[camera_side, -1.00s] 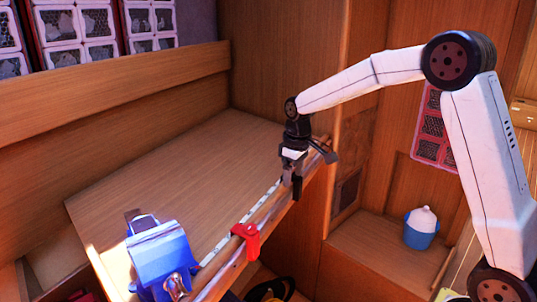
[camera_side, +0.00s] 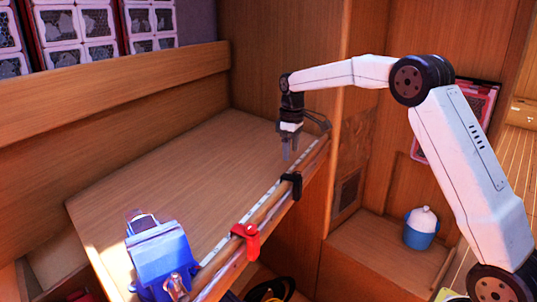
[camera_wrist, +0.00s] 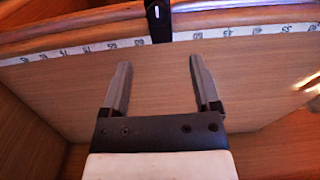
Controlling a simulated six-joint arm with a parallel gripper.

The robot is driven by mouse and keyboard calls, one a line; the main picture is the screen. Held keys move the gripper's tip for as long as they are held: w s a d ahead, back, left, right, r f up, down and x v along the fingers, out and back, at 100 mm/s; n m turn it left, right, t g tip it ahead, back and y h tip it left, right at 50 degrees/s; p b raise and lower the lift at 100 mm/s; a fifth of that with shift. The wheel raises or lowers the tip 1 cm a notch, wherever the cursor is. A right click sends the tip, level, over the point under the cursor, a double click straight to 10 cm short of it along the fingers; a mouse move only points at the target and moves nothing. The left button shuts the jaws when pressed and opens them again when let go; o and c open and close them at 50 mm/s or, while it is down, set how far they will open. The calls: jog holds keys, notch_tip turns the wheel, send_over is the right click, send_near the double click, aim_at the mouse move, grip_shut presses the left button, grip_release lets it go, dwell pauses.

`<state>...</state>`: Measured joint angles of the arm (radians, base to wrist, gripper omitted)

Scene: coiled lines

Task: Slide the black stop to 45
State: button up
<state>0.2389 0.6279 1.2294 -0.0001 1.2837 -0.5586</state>
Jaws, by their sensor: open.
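The black stop (camera_side: 291,186) sits on the wooden rail along the bench's front edge, right of the red stop (camera_side: 245,240). A white numbered scale (camera_side: 226,243) runs beside the rail. In the wrist view the black stop (camera_wrist: 158,20) stands upright across the scale (camera_wrist: 105,47); its figures are too small to read surely. My gripper (camera_side: 290,156) is open and empty, above the bench top just behind the black stop. In the wrist view both fingers of my gripper (camera_wrist: 153,62) are apart, with the stop beyond and between their tips, not touching.
A blue vise (camera_side: 160,258) stands at the bench's near left end. The bench top (camera_side: 190,180) is otherwise clear. A wooden wall (camera_side: 280,60) rises behind its far end. A blue and white pot (camera_side: 420,228) sits on a lower shelf at right.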

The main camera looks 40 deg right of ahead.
aim_at(290, 176)
jog(key=shift+f, duration=3.65)
grip_shut()
